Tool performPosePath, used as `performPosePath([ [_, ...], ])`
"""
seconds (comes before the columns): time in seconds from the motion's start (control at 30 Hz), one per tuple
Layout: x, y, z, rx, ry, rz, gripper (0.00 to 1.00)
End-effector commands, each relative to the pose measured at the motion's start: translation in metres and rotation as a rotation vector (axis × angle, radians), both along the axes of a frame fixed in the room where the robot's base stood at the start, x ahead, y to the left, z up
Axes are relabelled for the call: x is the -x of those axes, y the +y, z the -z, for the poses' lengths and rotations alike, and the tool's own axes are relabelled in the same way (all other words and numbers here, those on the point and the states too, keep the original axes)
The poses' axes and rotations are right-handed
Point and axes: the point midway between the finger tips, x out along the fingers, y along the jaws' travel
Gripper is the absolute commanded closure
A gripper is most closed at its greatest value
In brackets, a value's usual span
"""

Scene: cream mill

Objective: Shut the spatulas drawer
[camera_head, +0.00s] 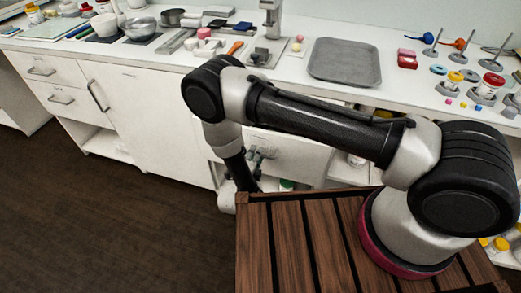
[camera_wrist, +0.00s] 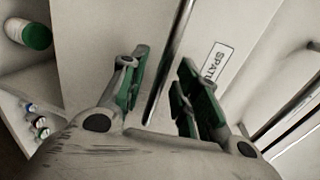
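The spatulas drawer front (camera_wrist: 95,40) is a pale panel with a label (camera_wrist: 214,63) reading "SPATU", the rest cut off by my finger. Its long metal bar handle (camera_wrist: 170,60) runs slanting between my two fingers. My gripper (camera_wrist: 165,88) is open, with green-padded fingers on either side of the bar and visible gaps to it. In the head view, a white drawer front (camera_head: 305,158) shows under the counter, partly behind my arm. My gripper there is mostly hidden by my arm. How far the drawer stands out is hard to tell.
The counter (camera_head: 290,75) above holds a grey tray (camera_head: 344,61), bowls and several small tools. Closed white drawers and a cupboard door (camera_head: 140,110) stand to the left. A bottle with a green cap (camera_wrist: 38,36) sits on a shelf beside the drawer. The dark floor at left is clear.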

Motion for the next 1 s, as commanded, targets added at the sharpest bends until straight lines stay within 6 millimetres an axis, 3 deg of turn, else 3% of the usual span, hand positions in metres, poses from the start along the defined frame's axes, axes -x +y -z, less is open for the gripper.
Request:
performPosePath([
  [0.33, -0.003, 0.0, 0.002, 0.0, 0.0, -0.005, 0.7],
  [0.5, -0.003, 0.0, 0.002, 0.0, 0.001, -0.005, 1.0],
  [0.77, -0.005, -0.001, 0.002, -0.001, 0.001, -0.003, 1.0],
  [1.0, -0.038, -0.013, 0.003, -0.002, 0.001, -0.001, 1.0],
])
